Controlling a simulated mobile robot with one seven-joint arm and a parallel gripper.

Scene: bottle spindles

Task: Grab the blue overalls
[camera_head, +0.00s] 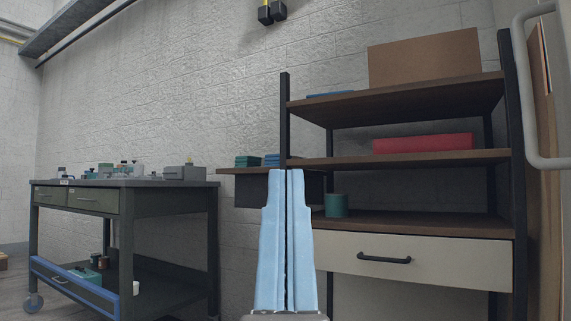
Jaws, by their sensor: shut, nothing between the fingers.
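My gripper (287,174) is in the lower middle of the view, pointing up and away. Its two long light-blue fingers are together with nothing between them. A small blue folded stack (271,160) lies on a brown side shelf, just behind and left of the fingertips. It may be the blue overalls, but it is too small to tell. A flat blue item (330,94) lies on the top shelf of the rack and is also unclear. My gripper touches neither. The fingers hide part of the rack's left side.
A green folded stack (247,161) lies beside the blue stack. A dark workbench (165,204) with small items stands left.

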